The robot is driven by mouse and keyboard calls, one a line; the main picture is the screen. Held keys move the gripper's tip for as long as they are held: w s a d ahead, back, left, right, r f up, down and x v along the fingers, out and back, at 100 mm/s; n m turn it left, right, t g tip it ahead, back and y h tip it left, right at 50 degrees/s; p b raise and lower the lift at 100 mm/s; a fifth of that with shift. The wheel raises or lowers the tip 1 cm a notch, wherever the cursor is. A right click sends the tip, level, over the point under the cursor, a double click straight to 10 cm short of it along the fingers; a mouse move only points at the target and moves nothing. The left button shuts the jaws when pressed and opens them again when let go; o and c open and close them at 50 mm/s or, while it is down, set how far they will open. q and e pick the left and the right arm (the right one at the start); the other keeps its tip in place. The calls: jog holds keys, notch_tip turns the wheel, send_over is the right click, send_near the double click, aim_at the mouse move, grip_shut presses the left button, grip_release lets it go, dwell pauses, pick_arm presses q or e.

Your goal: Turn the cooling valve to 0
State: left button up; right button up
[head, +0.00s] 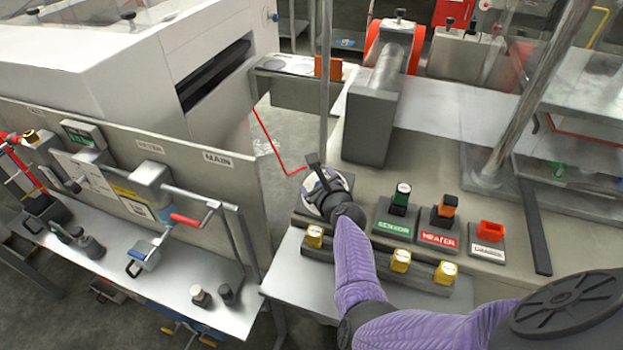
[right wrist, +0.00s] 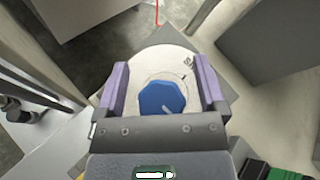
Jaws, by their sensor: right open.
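The cooling valve shows in the right wrist view as a blue faceted knob (right wrist: 162,98) on a round white dial (right wrist: 160,62). A pale line on the knob points to the lower right. A dark tick and small lettering sit at the dial's upper right; I cannot read the lettering. My right gripper (right wrist: 161,70) is open, with one purple-lined finger on each side of the knob and gaps between. In the head view the right gripper (head: 318,168) is over the dial (head: 343,183) and hides the knob. My left gripper is not in view.
Right of the dial stand the green SENSOR block (head: 397,217), the red HEATER block (head: 440,230) and a block with a red cap (head: 489,238). Yellow-topped knobs (head: 401,261) line the front edge. A thin upright post (head: 325,80) rises behind the dial. The MAIN panel (head: 220,190) stands at left.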

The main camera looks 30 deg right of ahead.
jog(key=shift+s, duration=0.1)
jog(key=shift+c, duration=1.7)
grip_shut()
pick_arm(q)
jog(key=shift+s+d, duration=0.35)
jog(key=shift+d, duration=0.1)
